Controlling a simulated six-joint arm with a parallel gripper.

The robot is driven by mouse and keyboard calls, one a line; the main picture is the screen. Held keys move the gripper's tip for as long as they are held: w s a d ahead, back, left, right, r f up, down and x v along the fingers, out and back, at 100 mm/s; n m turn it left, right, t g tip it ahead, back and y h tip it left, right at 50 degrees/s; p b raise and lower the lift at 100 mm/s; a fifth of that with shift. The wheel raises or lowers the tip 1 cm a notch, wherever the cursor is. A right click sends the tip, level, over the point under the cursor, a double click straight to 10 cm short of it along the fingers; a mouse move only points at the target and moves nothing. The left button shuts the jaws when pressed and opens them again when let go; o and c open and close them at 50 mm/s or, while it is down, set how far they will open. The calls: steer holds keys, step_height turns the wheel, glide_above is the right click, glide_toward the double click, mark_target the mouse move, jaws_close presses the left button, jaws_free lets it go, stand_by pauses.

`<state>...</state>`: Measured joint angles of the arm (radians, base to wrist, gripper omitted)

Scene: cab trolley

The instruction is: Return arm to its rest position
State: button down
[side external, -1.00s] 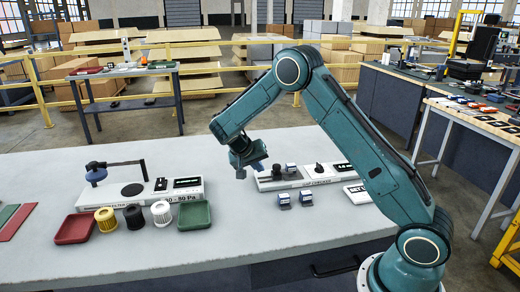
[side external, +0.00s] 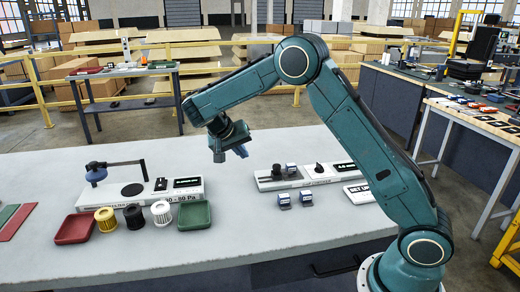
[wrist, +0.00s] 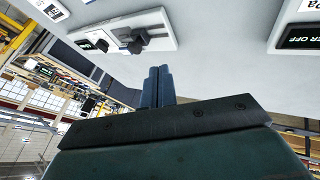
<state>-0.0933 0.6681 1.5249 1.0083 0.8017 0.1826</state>
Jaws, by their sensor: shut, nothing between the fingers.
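My gripper (side external: 229,155) hangs above the middle of the grey workbench (side external: 290,235), in the gap between two white instrument panels. It is clear of the bench top and touches nothing. In the wrist view its two blue fingers (wrist: 156,86) lie side by side, shut and empty. My arm is bent high at the elbow over the right half of the bench.
The left panel (side external: 150,192) carries a blue-headed arm fixture. In front are a red tray (side external: 75,229), yellow, black and white filters, and a green tray (side external: 194,215). The right panel (side external: 325,178) has a knob; two small blue-and-white blocks (side external: 284,200) stand before it.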

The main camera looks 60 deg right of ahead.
steer(key=s+a+r+n+t+y, duration=0.2)
steer(key=s+a+r, duration=0.1)
steer(key=s+r, duration=0.35)
steer(key=s+a+r+n+t+y, duration=0.2)
steer(key=s+r+n, duration=0.1)
steer(key=s+r, duration=0.35)
steer(key=s+a+n+t+y, duration=0.1)
steer(key=s+a+n, duration=0.1)
steer(key=s, duration=0.7)
steer(key=s+a+f+n+t+y, duration=0.1)
steer(key=s+a+n+y, duration=0.1)
steer(key=s+a, duration=0.3)
steer(key=s+n, duration=0.1)
steer(key=s, duration=0.3)
steer(key=shift+a+f, duration=0.15)
steer(key=shift+a, duration=0.1)
